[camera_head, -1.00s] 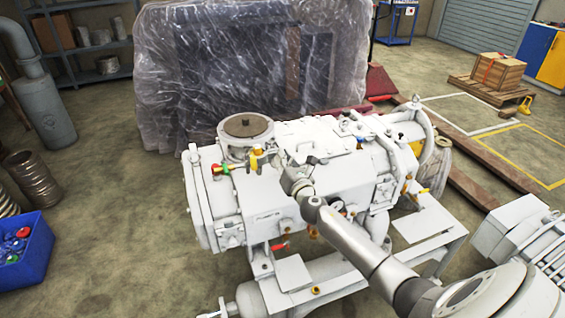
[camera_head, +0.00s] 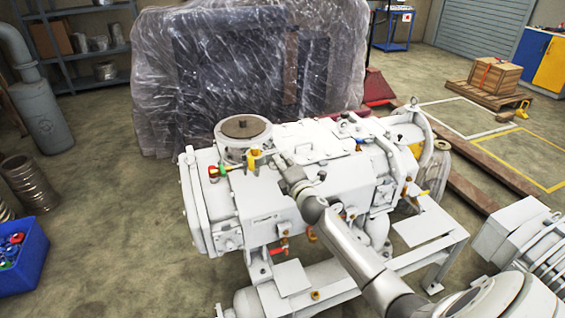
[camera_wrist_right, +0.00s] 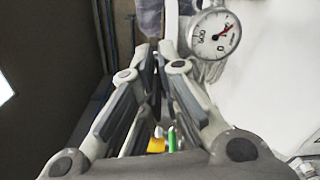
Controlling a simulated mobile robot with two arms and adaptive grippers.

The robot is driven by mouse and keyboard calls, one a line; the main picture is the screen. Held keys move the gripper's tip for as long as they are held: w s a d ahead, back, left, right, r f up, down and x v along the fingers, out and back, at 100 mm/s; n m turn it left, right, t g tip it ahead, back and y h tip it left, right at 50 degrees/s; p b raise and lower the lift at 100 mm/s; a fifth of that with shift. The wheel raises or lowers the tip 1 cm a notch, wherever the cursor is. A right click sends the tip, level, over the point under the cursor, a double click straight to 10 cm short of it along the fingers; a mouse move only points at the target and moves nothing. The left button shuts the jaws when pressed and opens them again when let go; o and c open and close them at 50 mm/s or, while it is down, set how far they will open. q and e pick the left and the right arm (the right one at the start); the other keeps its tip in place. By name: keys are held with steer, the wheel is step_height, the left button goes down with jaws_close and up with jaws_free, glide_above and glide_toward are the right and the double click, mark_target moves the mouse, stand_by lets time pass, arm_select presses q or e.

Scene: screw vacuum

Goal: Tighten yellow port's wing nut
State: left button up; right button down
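The yellow port (camera_head: 254,160) stands on top of the white vacuum pump (camera_head: 262,200), just beside the round flanged inlet. Its wing nut is too small to make out. My right gripper (camera_head: 281,160) is just right of the yellow port, apart from it in the head view. In the right wrist view, its fingers (camera_wrist_right: 155,62) converge to a narrow gap at the tips; whether anything is between them is unclear. A yellow part (camera_wrist_right: 156,145) and a green part (camera_wrist_right: 171,139) show low between the fingers. My left gripper is not in view.
A red and green valve handle (camera_head: 219,171) lies left of the yellow port. The round inlet (camera_head: 243,128) rises behind it. A pressure gauge (camera_wrist_right: 213,34) shows beyond the fingers in the wrist view. A blue bin (camera_head: 22,262) stands on the floor at left.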

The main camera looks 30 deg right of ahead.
steer(key=shift+f+m, duration=0.15)
steer(key=shift+m, duration=1.3)
steer(key=shift+f+m, duration=0.2)
steer(key=shift+m, duration=1.2)
steer(key=shift+f+m, duration=0.15)
steer(key=shift+m, duration=1.3)
steer(key=shift+a, duration=0.1)
steer(key=c, duration=1.6)
jaws_free()
steer(key=shift+s+r, duration=0.1)
steer(key=shift+c, duration=0.2)
steer(key=v, duration=1.2)
